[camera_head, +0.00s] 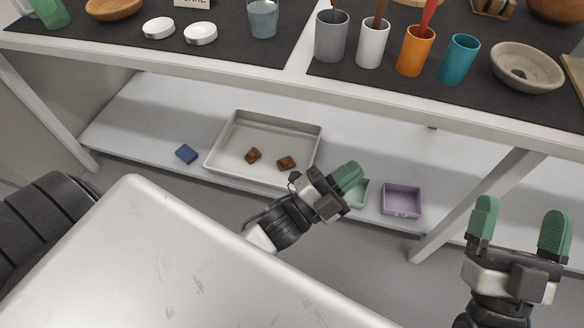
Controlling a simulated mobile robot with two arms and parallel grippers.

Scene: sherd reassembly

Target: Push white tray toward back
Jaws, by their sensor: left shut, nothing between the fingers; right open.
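The white tray (234,134) sits on the lower shelf under the table, near the shelf's front edge. It is a shallow off-white rectangle with two small brown pieces, one brown sherd (253,155) and another brown sherd (286,163), lying in it. My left gripper (348,176) is shut and empty, with green fingertips, at the tray's front right corner in the picture; I cannot tell whether it touches. It hides part of the tray's corner and of a green tray. My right gripper (520,226) is open and empty at the lower right, apart from the shelf.
On the lower shelf (150,120) are a blue block (186,153), a small green tray (359,192) and a purple tray (401,200). The shelf behind the white tray looks clear. The table above holds cups and a bowl (527,66); a table leg (465,205) stands right.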

